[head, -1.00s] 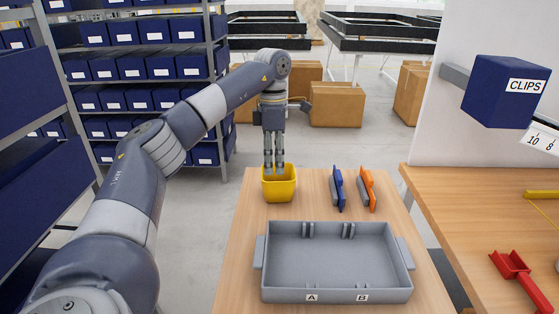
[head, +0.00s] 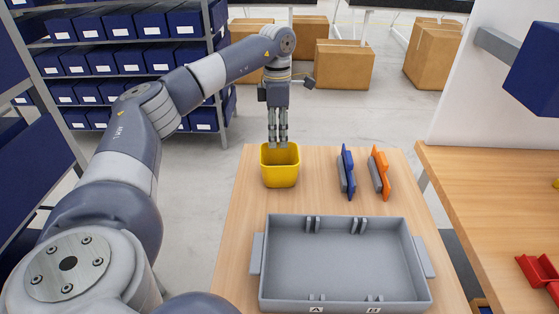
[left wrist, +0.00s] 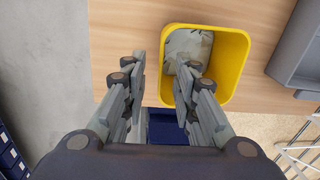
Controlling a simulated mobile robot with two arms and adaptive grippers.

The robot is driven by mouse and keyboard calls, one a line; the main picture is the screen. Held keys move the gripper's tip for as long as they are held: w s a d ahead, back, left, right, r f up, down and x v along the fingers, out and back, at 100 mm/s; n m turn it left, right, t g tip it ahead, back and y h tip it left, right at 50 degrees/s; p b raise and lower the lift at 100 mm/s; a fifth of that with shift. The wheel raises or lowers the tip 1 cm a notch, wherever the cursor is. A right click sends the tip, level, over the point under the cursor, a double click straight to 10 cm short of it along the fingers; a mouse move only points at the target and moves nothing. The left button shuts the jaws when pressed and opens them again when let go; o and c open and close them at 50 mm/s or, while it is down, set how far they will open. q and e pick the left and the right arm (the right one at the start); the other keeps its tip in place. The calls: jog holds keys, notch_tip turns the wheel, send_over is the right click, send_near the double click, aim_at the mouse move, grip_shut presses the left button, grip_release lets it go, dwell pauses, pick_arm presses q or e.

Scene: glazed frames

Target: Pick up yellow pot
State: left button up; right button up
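The yellow pot (head: 281,175) stands upright on the wooden table near its far left corner. My left gripper (head: 278,147) points down at the pot's far rim, with its fingertips overlapping the opening. In the left wrist view my left gripper (left wrist: 162,70) is open, its fingers apart. There the right finger overlaps the opening of the yellow pot (left wrist: 236,60) and the left finger is outside it, with the rim's left side between them. I cannot tell whether either finger touches the pot. A pale grey patterned patch shows inside it. My right gripper is not in view.
A grey tray (head: 265,270) marked A and B sits on the wooden table (head: 237,225) in front of the pot. A blue clamp-like piece (head: 347,172) and an orange one (head: 380,172) stand right of the pot. Shelves of blue bins (head: 95,60) stand behind left.

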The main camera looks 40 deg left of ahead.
aim_at(279, 154)
pick_arm(q)
jog(key=shift+s+d+f, duration=0.1)
jog(key=shift+d+f, duration=0.05)
jog(key=shift+f, duration=1)
jog(key=shift+d+f, duration=0.1)
jog(key=shift+f, duration=1.05)
jog(key=shift+f+p, duration=0.25)
jog(key=shift+p, duration=0.15)
grip_shut()
